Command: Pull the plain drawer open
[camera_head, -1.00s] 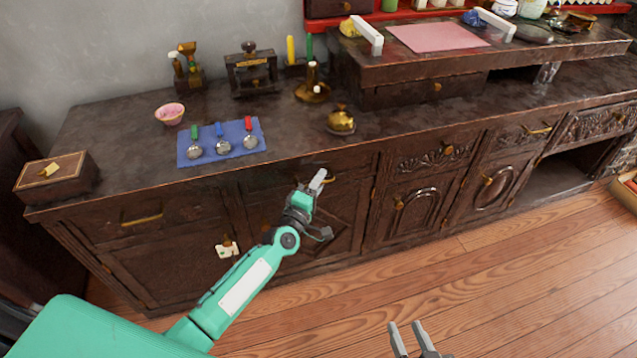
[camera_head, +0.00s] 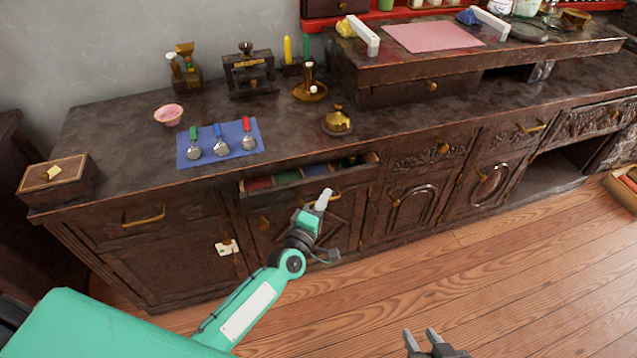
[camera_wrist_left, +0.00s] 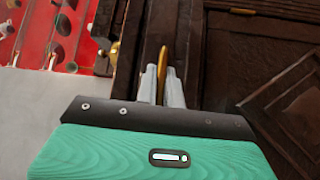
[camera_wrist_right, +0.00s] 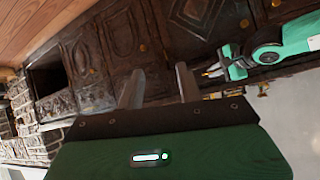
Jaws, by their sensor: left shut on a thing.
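The plain drawer (camera_head: 358,174) of the dark wooden cabinet stands partly out, below the blue cloth. Its open top shows red, green and dark blue contents between dividers. My left gripper (camera_head: 322,200) is at the drawer's front. In the left wrist view its two fingers (camera_wrist_left: 161,80) are closed around the brass handle (camera_wrist_left: 163,58). The handle is partly hidden by the fingers. My right gripper (camera_head: 420,338) is at the bottom of the head view, over the floor. Its fingers (camera_wrist_right: 158,85) are apart and empty in the right wrist view.
The blue cloth (camera_head: 182,160) with spoons lies on the countertop, beside a small brass pot (camera_head: 337,123). A drawer with a brass handle (camera_head: 143,215) is shut at the left. A carved drawer (camera_head: 420,158) is shut at the right. The wooden floor (camera_head: 520,275) in front is clear.

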